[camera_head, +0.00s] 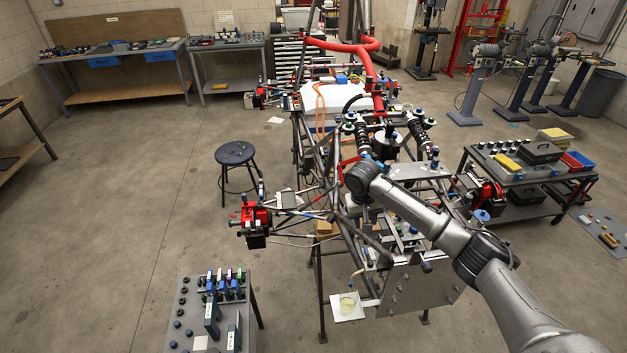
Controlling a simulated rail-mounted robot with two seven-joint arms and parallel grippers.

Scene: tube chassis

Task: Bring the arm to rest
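My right arm (425,215) comes in from the lower right and reaches over the front of the tube chassis (315,170). Its dark far joint (362,178) is in front of the chassis's middle, in the picture. I cannot make out the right gripper's fingers; they are out of sight beyond or below that joint. I cannot tell whether the arm touches the chassis. My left arm and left gripper do not show.
A round stool (235,153) stands left of the chassis. A small parts table (210,315) is at the lower left, and a dark cart (520,175) with boxes is at the right. Floor at the left is clear.

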